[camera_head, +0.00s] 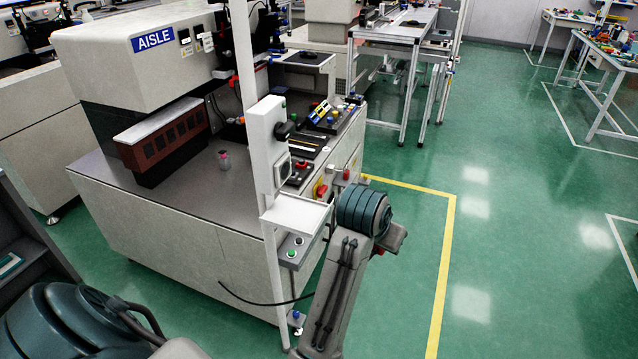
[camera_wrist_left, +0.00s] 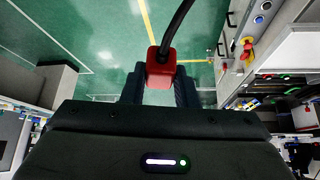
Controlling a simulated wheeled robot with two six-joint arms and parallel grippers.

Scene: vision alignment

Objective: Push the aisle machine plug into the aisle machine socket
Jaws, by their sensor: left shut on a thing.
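In the left wrist view my left gripper (camera_wrist_left: 160,88) is shut on a red plug (camera_wrist_left: 161,68), with a black cable running up from it. The plug's contact end is hidden. In the head view one of my arms reaches up beside the machine, its wrist hiding the fingertips; a bit of red (camera_head: 392,240) shows behind it, too covered to identify surely. The aisle machine (camera_head: 110,45) carries a blue AISLE sign. My right gripper is not seen.
A small white shelf (camera_head: 297,213) and a button box (camera_head: 300,248) jut from the post near my wrist. A red and yellow switch (camera_head: 320,188) sits on the machine side. A black cable (camera_head: 255,302) hangs low. Green floor right of the yellow line (camera_head: 446,260) is clear.

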